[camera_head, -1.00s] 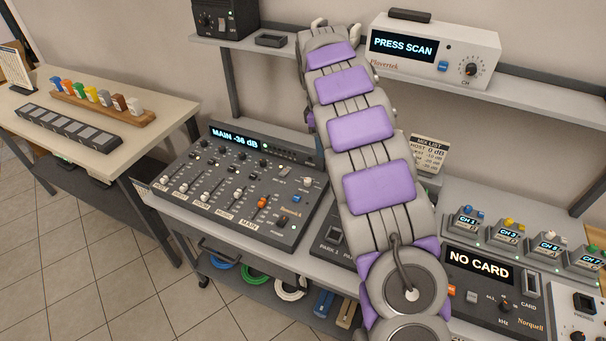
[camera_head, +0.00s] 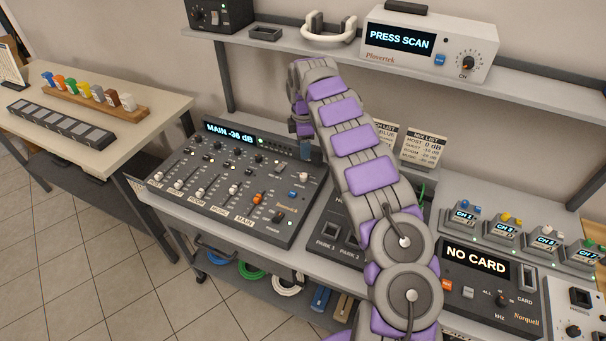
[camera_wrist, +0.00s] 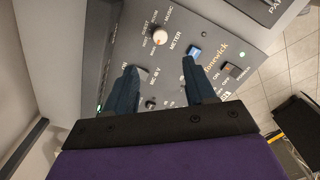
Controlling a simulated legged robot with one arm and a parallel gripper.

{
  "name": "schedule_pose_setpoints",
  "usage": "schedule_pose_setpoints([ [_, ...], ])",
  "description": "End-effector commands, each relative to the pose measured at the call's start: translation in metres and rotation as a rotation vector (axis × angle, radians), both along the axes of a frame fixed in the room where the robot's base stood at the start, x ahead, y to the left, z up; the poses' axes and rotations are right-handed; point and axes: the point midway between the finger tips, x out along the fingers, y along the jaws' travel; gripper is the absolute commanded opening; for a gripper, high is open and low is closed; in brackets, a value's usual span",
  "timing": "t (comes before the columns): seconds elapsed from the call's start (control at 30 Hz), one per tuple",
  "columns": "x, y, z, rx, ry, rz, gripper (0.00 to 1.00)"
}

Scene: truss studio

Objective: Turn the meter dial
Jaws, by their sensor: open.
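The meter dial (camera_wrist: 159,37) is a round white knob with an orange mark, beside the printed word METER on the dark mixer panel in the wrist view. In the head view the dial (camera_head: 304,177) is a small pale knob at the right of the mixer (camera_head: 225,185), whose display reads MAIN -36 dB. My gripper (camera_wrist: 160,80) is open, its two dark blue fingers apart with nothing between them. The dial lies beyond the fingertips, roughly between their lines, and appears untouched.
A blue button (camera_wrist: 194,50) sits near the right fingertip, and a power switch (camera_wrist: 234,70) lies farther right. Mix list cards (camera_head: 423,149) stand right of my arm. The shelf (camera_head: 530,90) above holds a scanner box (camera_head: 428,45) and a white curved object (camera_head: 329,32).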

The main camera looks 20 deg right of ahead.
Motion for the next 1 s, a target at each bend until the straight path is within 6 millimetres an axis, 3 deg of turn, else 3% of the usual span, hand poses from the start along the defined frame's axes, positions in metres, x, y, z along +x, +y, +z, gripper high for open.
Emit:
schedule_pose_setpoints([
  [0.03, -0.001, -0.001, -0.013, 0.0, 0.001, -0.002, 0.55],
  [0.5, -0.001, 0.0, -0.103, 0.002, 0.002, -0.001, 0.55],
  [0.7, 0.0, 0.0, -0.122, 0.001, -0.001, -0.001, 0.55],
  [1.0, 0.0, 0.0, -0.126, 0.0, -0.002, -0.001, 0.55],
])
